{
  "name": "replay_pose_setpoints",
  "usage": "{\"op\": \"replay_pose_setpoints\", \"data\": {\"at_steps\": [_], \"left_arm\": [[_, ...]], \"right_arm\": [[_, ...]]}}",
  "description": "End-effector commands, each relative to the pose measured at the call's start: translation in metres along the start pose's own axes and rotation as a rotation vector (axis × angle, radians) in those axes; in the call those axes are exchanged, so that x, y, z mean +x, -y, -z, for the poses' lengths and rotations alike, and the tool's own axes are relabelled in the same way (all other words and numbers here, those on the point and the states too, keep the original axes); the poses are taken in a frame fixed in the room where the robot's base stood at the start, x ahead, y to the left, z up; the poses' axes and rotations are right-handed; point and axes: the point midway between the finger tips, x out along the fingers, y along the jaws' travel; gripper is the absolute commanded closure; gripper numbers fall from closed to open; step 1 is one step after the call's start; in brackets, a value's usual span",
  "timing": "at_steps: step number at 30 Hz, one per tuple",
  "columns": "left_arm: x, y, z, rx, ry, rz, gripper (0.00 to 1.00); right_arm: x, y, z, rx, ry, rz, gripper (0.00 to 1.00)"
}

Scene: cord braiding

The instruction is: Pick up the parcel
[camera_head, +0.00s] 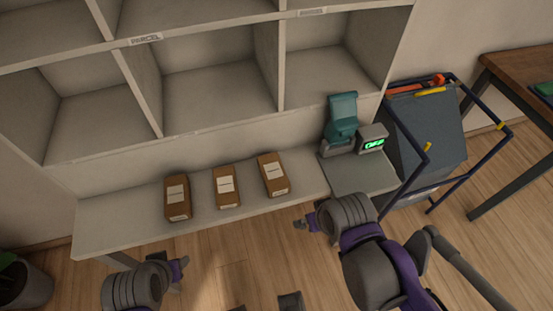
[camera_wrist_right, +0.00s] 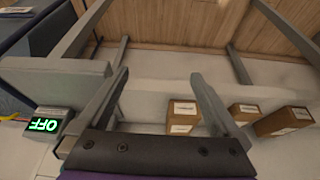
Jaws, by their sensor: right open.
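Three brown parcels with white labels stand in a row on the pale bench (camera_head: 120,220) below the shelves: the left parcel (camera_head: 177,198), the middle parcel (camera_head: 226,187) and the right parcel (camera_head: 273,175). My right gripper (camera_head: 303,225) is in front of the bench edge, to the right of and apart from the right parcel. In the right wrist view its jaws (camera_wrist_right: 158,78) are open and empty. The nearest parcel (camera_wrist_right: 183,117) there appears beyond them, beside the right finger. My left gripper (camera_head: 181,271) is below the bench edge, apart from the parcels; its opening is unclear.
A teal device (camera_head: 341,122) and a small box with a lit green display (camera_head: 373,139) stand at the bench's right end by a grey plate (camera_head: 360,174). A blue-framed cart (camera_head: 425,130) stands to the right. Empty cubbies (camera_head: 215,100) are above.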

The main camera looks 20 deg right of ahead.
Motion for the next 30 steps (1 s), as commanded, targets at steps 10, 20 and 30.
{"op": "replay_pose_setpoints", "data": {"at_steps": [10,20,30], "left_arm": [[-0.028,0.000,0.017,0.000,-0.011,0.000,0.50],[-0.027,0.000,0.017,0.000,-0.010,0.000,0.50],[-0.022,0.000,0.014,0.000,-0.008,0.000,0.50]], "right_arm": [[-0.042,0.034,0.123,-0.035,0.246,0.014,0.00],[-0.033,0.054,0.164,-0.052,0.378,0.005,0.00],[0.012,0.055,0.148,-0.052,0.380,0.005,0.00]]}}
